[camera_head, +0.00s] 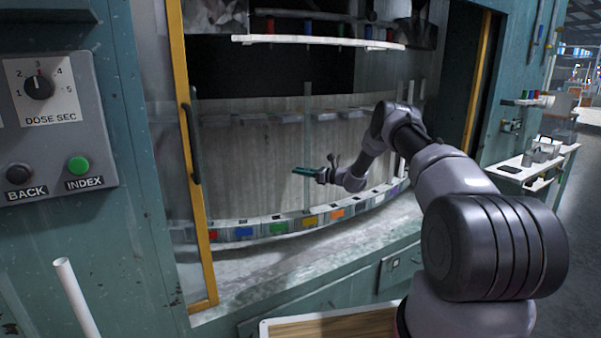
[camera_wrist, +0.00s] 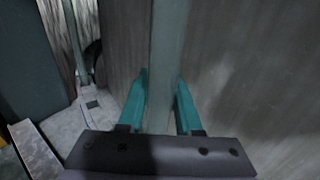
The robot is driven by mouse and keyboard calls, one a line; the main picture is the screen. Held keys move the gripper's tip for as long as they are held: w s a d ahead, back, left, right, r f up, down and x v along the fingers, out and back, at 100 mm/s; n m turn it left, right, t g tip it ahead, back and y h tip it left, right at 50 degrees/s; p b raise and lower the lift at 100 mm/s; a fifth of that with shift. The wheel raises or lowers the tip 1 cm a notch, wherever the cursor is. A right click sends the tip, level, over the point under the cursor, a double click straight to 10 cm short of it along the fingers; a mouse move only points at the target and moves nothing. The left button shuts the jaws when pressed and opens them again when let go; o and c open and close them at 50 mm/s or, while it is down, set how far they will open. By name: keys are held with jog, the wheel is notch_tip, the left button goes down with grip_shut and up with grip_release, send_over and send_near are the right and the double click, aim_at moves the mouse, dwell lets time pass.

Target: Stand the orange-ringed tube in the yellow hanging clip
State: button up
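My gripper (camera_head: 303,171) reaches into the cabinet with its two teal fingers pointing left. In the wrist view the fingers (camera_wrist: 161,76) stand apart, one on each side of a long, upright, pale green tube or post (camera_wrist: 166,50). I cannot tell whether they touch it. In the head view this upright piece (camera_head: 307,120) crosses behind the near finger, its lower end near a yellow label (camera_head: 310,221) on the curved lower rail. No orange ring shows on it. I cannot make out a yellow hanging clip for certain; small coloured parts sit along the upper white rail (camera_head: 300,40).
The lower rail carries red, blue (camera_head: 244,232), green (camera_head: 278,228) and orange (camera_head: 337,213) labels. Another upright (camera_head: 402,165) stands right of my gripper. A yellow door frame (camera_head: 195,200) bounds the opening at left. A white pipe (camera_head: 75,298) stands outside, lower left.

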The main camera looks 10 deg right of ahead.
jog(key=o, duration=0.4)
jog(key=shift+d, duration=0.1)
